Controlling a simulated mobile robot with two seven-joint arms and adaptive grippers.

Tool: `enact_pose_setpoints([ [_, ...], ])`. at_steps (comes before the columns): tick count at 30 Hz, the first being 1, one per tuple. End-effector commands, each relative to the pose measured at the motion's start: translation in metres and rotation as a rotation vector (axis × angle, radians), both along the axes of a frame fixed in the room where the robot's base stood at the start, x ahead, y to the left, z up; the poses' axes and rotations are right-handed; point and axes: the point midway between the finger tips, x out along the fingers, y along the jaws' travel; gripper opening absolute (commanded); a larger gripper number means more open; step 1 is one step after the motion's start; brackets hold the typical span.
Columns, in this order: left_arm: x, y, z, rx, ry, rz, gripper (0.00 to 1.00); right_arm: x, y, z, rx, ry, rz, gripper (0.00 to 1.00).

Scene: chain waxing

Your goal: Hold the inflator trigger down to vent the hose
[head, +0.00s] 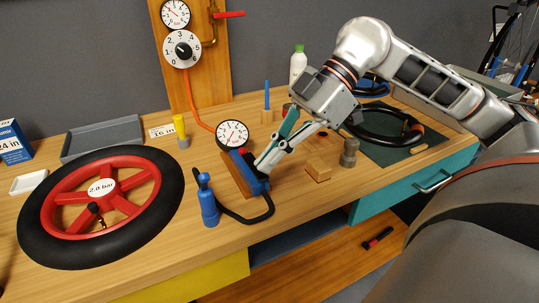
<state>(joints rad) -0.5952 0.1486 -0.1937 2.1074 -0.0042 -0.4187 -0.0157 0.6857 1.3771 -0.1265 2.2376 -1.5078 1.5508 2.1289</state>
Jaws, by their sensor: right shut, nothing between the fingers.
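The inflator has a round white gauge (232,135) and a blue body (246,167) on a wooden block on the bench. A black hose (240,219) loops from it, near a blue upright fitting (208,200). My right gripper (262,172) is shut and empty, pointing down with its fingertips at the blue inflator body. The fingers cover part of the body, and I cannot tell whether they press the trigger. The gauge needle is too small to read surely. My left gripper is not in view.
A red-spoked wheel (130,197) lies on the bench at left, near a grey tray (103,138). A wooden block (318,169) and a grey cylinder (349,153) stand right of the gripper.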

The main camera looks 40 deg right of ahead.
Motion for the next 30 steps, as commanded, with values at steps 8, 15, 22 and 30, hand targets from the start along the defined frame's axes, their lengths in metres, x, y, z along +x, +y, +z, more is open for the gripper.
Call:
enact_pose_setpoints([
  [8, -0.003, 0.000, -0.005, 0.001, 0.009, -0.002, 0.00, 0.002, 0.000, -0.013, 0.000, 0.001, 0.000, 0.00],
  [15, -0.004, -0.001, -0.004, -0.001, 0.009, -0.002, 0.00, 0.002, 0.000, -0.013, 0.000, 0.001, 0.000, 0.00],
  [22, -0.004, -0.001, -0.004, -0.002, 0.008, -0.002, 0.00, 0.002, -0.001, -0.013, 0.000, 0.001, 0.000, 0.00],
  [30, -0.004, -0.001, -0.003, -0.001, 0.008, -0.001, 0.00, 0.002, -0.001, -0.013, 0.000, 0.001, -0.001, 0.00],
])
